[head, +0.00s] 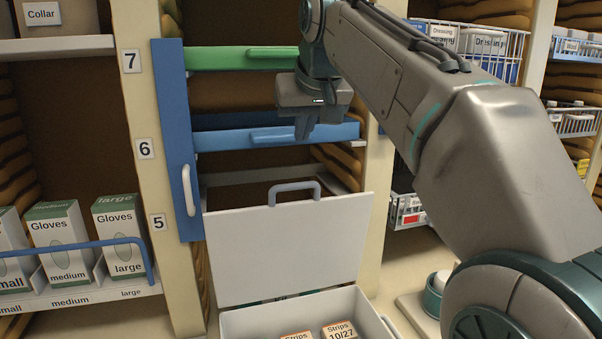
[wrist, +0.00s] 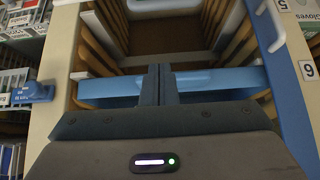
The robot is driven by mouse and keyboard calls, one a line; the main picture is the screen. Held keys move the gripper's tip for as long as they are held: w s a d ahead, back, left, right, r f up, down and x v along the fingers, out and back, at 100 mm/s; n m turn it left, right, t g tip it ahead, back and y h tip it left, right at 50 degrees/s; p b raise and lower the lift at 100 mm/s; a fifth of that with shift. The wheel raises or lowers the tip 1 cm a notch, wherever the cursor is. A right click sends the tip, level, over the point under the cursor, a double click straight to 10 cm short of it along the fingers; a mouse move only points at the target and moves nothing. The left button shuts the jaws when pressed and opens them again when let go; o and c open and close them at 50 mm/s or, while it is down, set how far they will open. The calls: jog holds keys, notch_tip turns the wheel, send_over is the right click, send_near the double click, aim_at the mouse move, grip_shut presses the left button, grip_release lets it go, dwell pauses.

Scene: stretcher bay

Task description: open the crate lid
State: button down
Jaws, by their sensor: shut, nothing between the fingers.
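The crate (head: 245,318) is white and stands at the bottom of the head view. Its white lid (head: 290,240) is raised, standing nearly upright at the back of the crate. A grey handle (head: 295,187) is on the lid's upper edge. Boxes of strips (head: 340,330) show inside the open crate. My gripper (head: 305,134) is shut and empty, above the lid handle and apart from it, beside a blue shelf front. In the wrist view, my gripper's fingers (wrist: 160,72) are together. The lid is not recognisable in the wrist view.
The blue shelf front (head: 225,139) and a green one (head: 225,58) cross the bay. A tall blue door (head: 172,120) with a white handle stands at left. Glove boxes (head: 60,240) sit further left. Wire baskets (head: 480,42) hang at right.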

jog(key=w+f, duration=0.1)
jog(key=f, duration=0.4)
jog(key=w+f, duration=0.1)
jog(key=f, duration=0.2)
jog(key=shift+w+a+f+p, duration=0.2)
jog(key=shift+w+a+p, duration=0.15)
jog(key=shift+s+d+f, duration=0.1)
jog(key=shift+s+f, duration=0.15)
jog(key=shift+s, duration=0.15)
